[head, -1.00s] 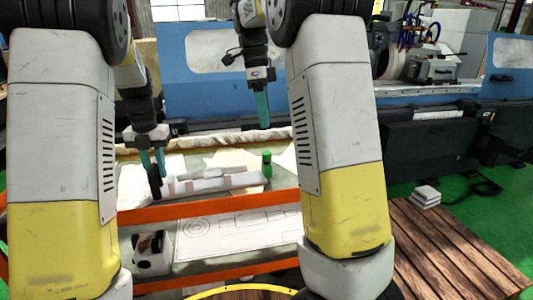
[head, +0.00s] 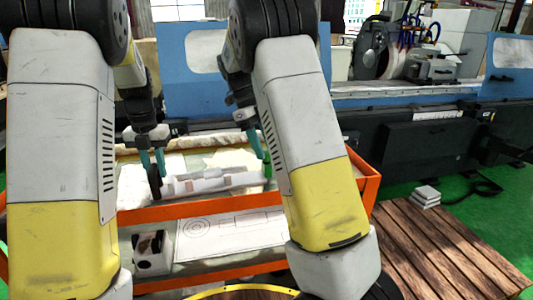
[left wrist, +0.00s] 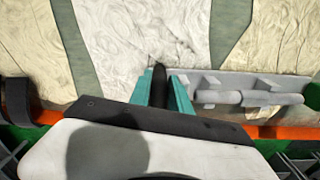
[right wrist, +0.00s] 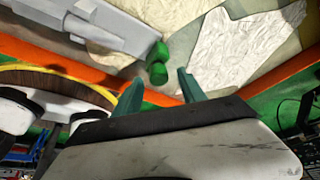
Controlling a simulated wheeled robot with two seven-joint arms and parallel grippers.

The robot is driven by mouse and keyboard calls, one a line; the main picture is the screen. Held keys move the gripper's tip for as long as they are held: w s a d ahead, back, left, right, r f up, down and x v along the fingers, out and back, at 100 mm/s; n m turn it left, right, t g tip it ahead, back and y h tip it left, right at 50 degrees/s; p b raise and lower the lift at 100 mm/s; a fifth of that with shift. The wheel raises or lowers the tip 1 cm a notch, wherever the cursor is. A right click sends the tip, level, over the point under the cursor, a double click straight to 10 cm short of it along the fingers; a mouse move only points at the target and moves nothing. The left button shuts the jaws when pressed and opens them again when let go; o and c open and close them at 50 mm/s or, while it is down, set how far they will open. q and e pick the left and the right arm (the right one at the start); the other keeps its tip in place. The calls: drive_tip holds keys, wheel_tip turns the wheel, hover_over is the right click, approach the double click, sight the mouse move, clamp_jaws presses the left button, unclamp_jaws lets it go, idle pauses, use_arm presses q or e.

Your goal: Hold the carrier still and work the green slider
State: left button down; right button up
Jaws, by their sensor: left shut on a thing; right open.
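The grey carrier (head: 215,183) lies on the workbench with a light rod along it. Its dark left end (head: 155,182) is between the teal fingers of my left gripper (head: 152,163), which is shut on it; this also shows in the left wrist view (left wrist: 160,88). My right gripper (right wrist: 160,78) is open and empty. Its fingertips are close to the slider, one to each side in that view; contact cannot be told.
The bench has an orange rim (head: 200,213) and crumpled pale sheets (right wrist: 250,45). A lower shelf holds a drawing (head: 230,235) and a white block with dark openings (head: 152,253). The blue grinder (head: 190,85) stands behind. A wooden pallet (head: 440,245) is at right.

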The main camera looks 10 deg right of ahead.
sight(267, 164)
drive_tip(key=shift+x, duration=1.2)
clamp_jaws()
idle(0.6)
